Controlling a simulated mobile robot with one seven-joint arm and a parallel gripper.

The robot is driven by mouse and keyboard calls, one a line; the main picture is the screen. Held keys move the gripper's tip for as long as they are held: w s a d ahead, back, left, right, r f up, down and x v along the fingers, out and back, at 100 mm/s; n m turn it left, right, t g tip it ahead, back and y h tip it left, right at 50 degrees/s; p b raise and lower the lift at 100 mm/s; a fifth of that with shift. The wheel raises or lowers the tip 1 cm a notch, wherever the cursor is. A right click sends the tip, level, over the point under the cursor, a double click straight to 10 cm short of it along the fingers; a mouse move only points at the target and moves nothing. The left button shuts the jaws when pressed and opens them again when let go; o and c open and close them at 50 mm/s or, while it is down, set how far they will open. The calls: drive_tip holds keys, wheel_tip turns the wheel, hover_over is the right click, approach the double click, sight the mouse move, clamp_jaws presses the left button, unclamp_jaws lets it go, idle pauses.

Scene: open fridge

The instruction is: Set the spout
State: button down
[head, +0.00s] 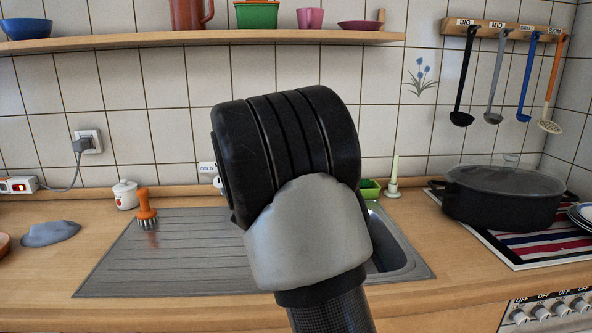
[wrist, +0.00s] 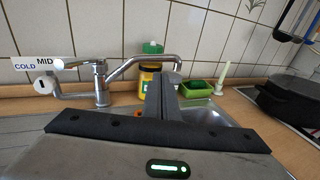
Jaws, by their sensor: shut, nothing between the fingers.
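The metal spout (wrist: 128,65) of the sink tap shows in the wrist view. It rises from the tap body (wrist: 101,88) and runs to the right, with its tip bent down over the sink side. My gripper (wrist: 161,80) is shut and empty, its fingers pointing at the area just below the spout's right part. I cannot tell whether they touch it. In the head view my arm hides the spout and my fingers; only a COLD label (head: 207,167) shows.
The steel sink (head: 402,255) is partly behind my arm. A yellow-and-green bottle (wrist: 150,70) and a green tray (wrist: 198,91) stand behind it. A lidded black pot (head: 503,195) sits at right, an orange brush (head: 146,207) at left. A shelf (head: 110,42) hangs above.

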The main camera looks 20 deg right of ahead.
drive_tip(key=x, duration=1.3)
drive_tip(key=shift+w+d+p, duration=0.2)
drive_tip(key=shift+w+p, duration=0.1)
drive_tip(key=shift+p, duration=0.05)
drive_tip(key=shift+b+x, duration=1)
drive_tip(key=shift+s+d, duration=0.15)
drive_tip(key=shift+s, duration=0.05)
